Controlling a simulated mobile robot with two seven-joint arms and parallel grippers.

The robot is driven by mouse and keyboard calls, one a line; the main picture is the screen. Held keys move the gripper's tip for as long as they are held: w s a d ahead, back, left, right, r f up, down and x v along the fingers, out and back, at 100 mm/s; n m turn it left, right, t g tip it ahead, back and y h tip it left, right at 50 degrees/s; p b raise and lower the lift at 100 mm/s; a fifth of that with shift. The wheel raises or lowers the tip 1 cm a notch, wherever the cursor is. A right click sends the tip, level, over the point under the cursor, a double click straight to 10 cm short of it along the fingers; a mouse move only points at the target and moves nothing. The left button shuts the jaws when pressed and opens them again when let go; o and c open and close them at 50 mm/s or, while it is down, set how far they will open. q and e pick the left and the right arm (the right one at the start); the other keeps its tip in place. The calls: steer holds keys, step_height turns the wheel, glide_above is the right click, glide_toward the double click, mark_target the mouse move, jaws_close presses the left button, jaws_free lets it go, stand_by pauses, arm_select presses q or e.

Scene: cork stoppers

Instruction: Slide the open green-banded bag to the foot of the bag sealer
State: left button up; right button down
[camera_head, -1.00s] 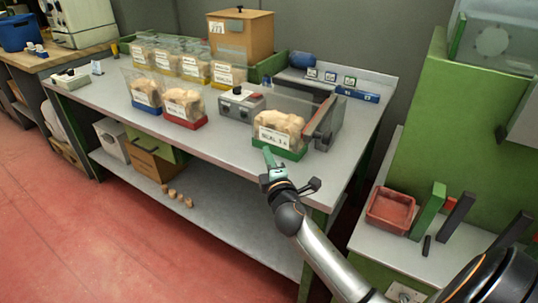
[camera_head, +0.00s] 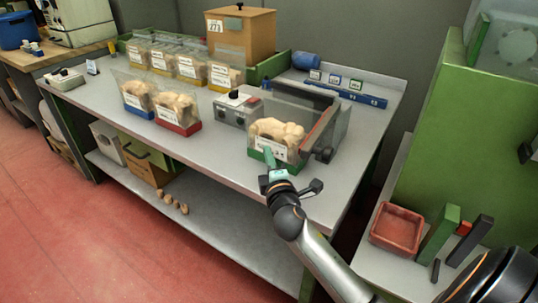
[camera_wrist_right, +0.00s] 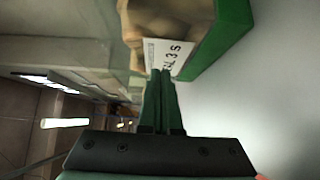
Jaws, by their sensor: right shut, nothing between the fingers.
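The open green-banded bag (camera_head: 278,132), full of corks, stands upright near the front edge of the bench. Its green band (camera_head: 291,166) runs around the foot, and it has a white front label. The bag sealer (camera_head: 328,124), with a dark bar and lever, stands close behind and to the right of it. My right gripper (camera_head: 268,156) is shut and empty, with its green fingertips at the front of the bag. In the wrist view its fingertips (camera_wrist_right: 160,73) overlap the label's lower edge; whether they touch I cannot tell. My left gripper is out of view.
A grey control box (camera_head: 237,107) stands left of the bag. Red-banded (camera_head: 177,112) and blue-banded (camera_head: 135,97) bags stand further left, with several yellow-banded ones behind. A red tray (camera_head: 397,229) is on the right-hand side table. The bench front right of the bag is clear.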

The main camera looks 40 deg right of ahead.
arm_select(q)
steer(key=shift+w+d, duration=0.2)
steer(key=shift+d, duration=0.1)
arm_select(e)
steer(key=shift+w+d, duration=0.1)
steer(key=shift+d, duration=0.15)
steer(key=w+d, duration=0.1)
steer(key=d, duration=0.1)
steer(key=d+p, duration=0.1)
steer(key=d, duration=0.1)
steer(key=w+d, duration=0.1)
steer(key=d, duration=0.1)
steer(key=shift+w+d, duration=0.3)
steer(key=shift+w, duration=0.05)
steer(key=shift+w+d, duration=0.15)
steer(key=shift+d, duration=0.25)
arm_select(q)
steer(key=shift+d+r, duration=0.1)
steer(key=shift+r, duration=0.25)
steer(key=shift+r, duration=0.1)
